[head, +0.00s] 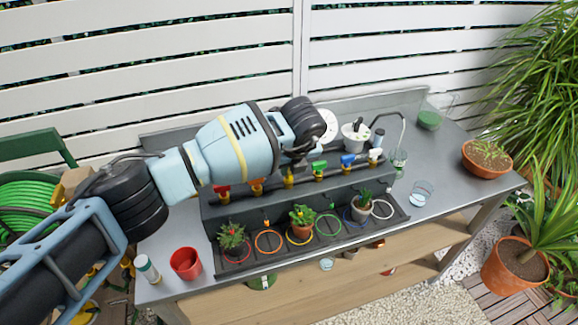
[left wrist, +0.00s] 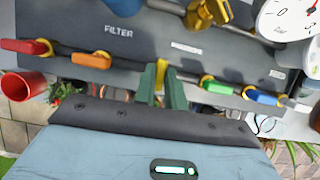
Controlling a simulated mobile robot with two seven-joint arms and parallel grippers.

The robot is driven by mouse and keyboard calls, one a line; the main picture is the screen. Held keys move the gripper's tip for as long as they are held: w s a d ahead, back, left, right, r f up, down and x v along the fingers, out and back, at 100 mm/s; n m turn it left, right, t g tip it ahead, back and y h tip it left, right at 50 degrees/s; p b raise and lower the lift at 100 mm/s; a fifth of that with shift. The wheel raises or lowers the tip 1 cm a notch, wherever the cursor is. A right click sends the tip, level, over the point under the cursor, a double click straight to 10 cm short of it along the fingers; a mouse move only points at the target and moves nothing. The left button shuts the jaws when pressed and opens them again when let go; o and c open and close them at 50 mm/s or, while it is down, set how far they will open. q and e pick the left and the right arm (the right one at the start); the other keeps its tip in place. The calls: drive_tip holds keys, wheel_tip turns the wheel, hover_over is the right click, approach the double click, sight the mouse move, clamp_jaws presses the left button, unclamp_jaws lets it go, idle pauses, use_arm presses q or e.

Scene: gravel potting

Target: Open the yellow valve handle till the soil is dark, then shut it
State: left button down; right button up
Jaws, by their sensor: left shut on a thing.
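The yellow valve handle (left wrist: 160,74) sits between the dark green fingers of my left gripper (left wrist: 160,88) in the left wrist view, and the gripper is shut on it. In the head view the yellow valve (head: 288,178) shows just below my left gripper (head: 294,163), whose fingers are mostly hidden by my arm. A terracotta pot with a small leafy plant (head: 302,222) stands in front of this valve, at the yellow ring (head: 291,239). Leaves cover its soil, so I cannot tell how dark it is. My right gripper is not in view.
Red (left wrist: 25,46), orange (left wrist: 90,59), green (left wrist: 217,86) and blue (left wrist: 262,97) handles flank the yellow one closely. A gauge (left wrist: 288,18) is at upper right. A red cup (head: 186,263) stands front left. The bench's right side (head: 445,160) has free room.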

use_arm(q)
drive_tip(key=c, duration=1.5)
unclamp_jaws()
drive_tip(key=shift+o, duration=0.2)
drive_tip(key=v, duration=0.8)
